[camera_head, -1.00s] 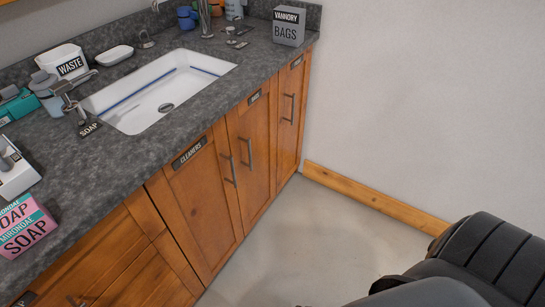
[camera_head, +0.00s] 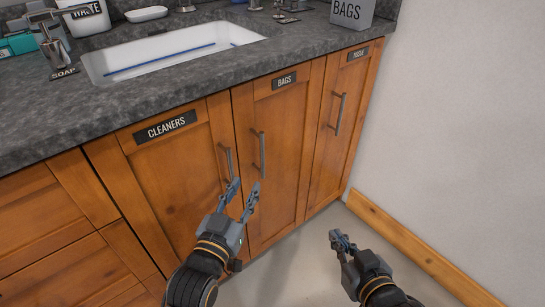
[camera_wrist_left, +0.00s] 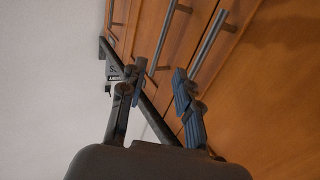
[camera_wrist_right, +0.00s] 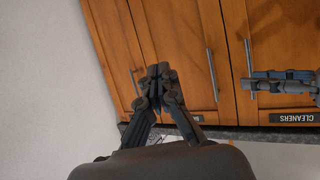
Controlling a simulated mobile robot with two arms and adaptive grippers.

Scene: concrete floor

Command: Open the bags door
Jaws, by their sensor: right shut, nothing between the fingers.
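The bags door (camera_head: 285,175) is a brown wooden cabinet door, closed, with a "BAGS" label (camera_head: 284,82) at its top. Its vertical metal bar handle (camera_head: 258,154) is near its left edge and also shows in the right wrist view (camera_wrist_right: 212,75). My left gripper (camera_head: 244,187) is open and empty, its fingertips just below the handles of the bags and cleaners doors. In the left wrist view its fingers (camera_wrist_left: 160,80) are apart, with bar handles beyond them; contact is not visible. My right gripper (camera_head: 340,240) is shut and empty, lower right, away from the doors.
The cleaners door (camera_head: 175,180), with its own handle (camera_head: 227,163), is left of the bags door; another door (camera_head: 343,125) is right. The grey countertop (camera_head: 160,105) with the sink overhangs them. A white wall (camera_head: 460,130) bounds the right. Floor in front is clear.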

